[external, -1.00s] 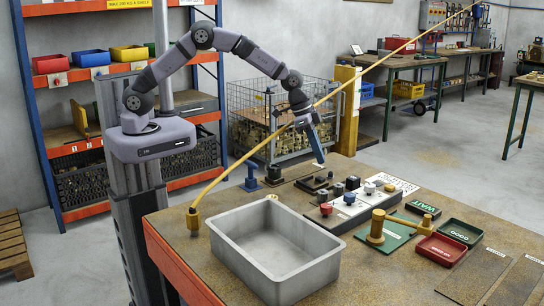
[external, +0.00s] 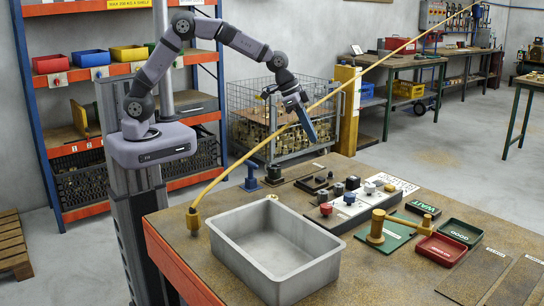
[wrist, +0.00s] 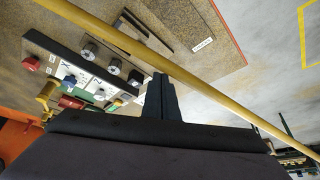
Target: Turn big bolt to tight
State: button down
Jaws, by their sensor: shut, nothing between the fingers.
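My gripper (external: 311,138) is shut and empty, pointing down in the air above the back edge of the workbench. In the wrist view its fingers (wrist: 160,92) are together. A white panel (external: 370,204) with several knobs lies on the bench below and to the right of my gripper, and it also shows in the wrist view (wrist: 88,78). It bears a red knob (external: 325,209) and a blue knob (external: 349,198). Dark round pieces (external: 352,182) stand at its back edge. I cannot tell which piece is the big bolt. My gripper touches none of them.
A long yellow rod (external: 232,167) slants up from the bench past my gripper. A grey tray (external: 215,238) stands at the front left. A yellow handle piece (external: 377,226) on a green plate, a red tray (external: 441,249) and a green tray (external: 461,232) are to the right.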

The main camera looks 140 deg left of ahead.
aim_at(330, 174)
jog(key=shift+g+h, duration=0.3)
jog(key=f+p, duration=0.1)
jog(key=f, duration=0.2)
jog(key=f+p, duration=0.1)
jog(key=f, duration=0.3)
jog(key=f+p, duration=0.1)
jog(key=f, duration=0.3)
jog(key=shift+w+d, duration=0.2)
jog(key=shift+w, duration=0.05)
jog(key=shift+w+a+r+p, duration=0.2)
jog(key=shift+w+a+p, duration=0.2)
jog(key=shift+w+p, duration=0.15)
jog(key=shift+w+a+f+p, duration=0.1)
jog(key=shift+w+a+p, duration=0.65)
jog(key=shift+w, duration=0.2)
jog(key=shift+a, duration=0.1)
